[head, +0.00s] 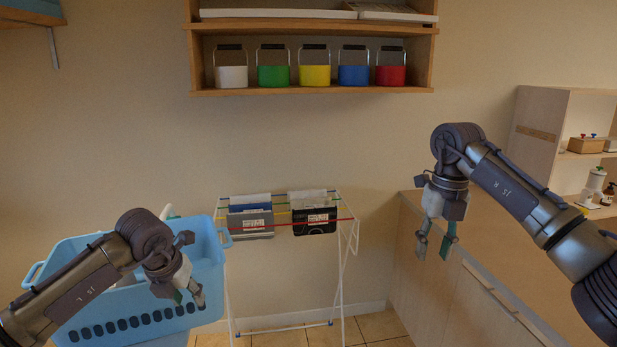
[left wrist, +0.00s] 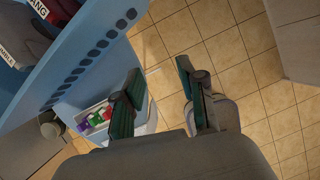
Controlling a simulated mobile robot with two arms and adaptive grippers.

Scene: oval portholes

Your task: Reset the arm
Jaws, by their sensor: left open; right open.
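My left gripper (head: 192,294) is open and empty in front of the blue laundry basket (head: 140,312), at its right side. In the left wrist view its two fingers (left wrist: 160,92) stand apart over the tiled floor, with the basket's slotted wall (left wrist: 100,60) beside them. My right gripper (head: 434,244) is open and empty, pointing down near the left edge of the wooden counter. Nothing is between its fingers.
A wall shelf (head: 310,91) holds several coloured bins. The counter and cabinet (head: 455,290) are at the right.

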